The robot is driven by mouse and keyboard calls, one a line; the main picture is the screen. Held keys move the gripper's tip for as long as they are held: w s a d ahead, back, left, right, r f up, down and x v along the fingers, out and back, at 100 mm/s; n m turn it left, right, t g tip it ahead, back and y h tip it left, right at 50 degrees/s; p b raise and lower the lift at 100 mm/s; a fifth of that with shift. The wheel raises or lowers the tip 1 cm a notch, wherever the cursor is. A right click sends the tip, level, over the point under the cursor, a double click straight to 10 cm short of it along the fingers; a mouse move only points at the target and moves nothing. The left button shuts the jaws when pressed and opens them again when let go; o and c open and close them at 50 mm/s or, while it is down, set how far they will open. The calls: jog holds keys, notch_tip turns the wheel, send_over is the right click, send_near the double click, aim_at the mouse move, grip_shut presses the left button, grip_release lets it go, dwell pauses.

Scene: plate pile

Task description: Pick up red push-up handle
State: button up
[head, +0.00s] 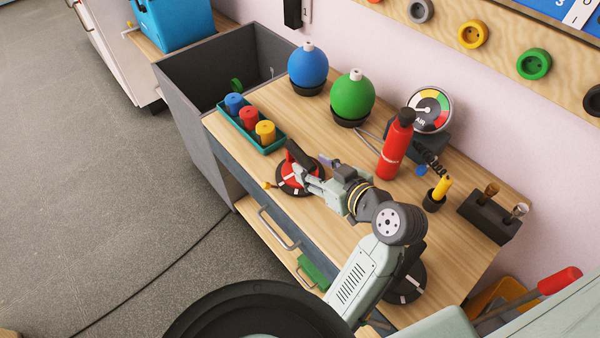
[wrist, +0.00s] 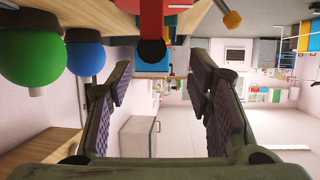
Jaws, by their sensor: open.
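The red push-up handle (head: 286,177) stands on the wooden bench top near its front edge, on a round black base with white marks and with a dark grip bar on top. My gripper (head: 306,178) is beside it on the right, low over the bench, and partly covers it. In the wrist view the handle (wrist: 150,22) shows at the top centre, with the round dark end of its grip just above the space between my fingers. My gripper (wrist: 160,80) is open, and nothing shows held between its fingers.
A teal tray (head: 246,142) of coloured cylinders stands left of the handle. Blue (head: 308,66) and green (head: 352,97) balls stand behind. A red bottle (head: 396,148), a gauge (head: 430,110) and a dark holder (head: 488,217) are at the right. A small yellow knob (head: 267,185) is at the front edge.

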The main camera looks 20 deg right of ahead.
aim_at(307, 159)
jog(key=x, duration=0.2)
jog(key=p+x, duration=0.1)
jog(key=x, duration=0.2)
jog(key=p+x, duration=0.1)
jog(key=x, duration=0.1)
jog(key=shift+w+d, duration=0.3)
jog(key=shift+d, duration=0.05)
jog(key=shift+c, duration=0.2)
grip_shut()
jog(key=shift+r, duration=0.1)
dwell(0.4)
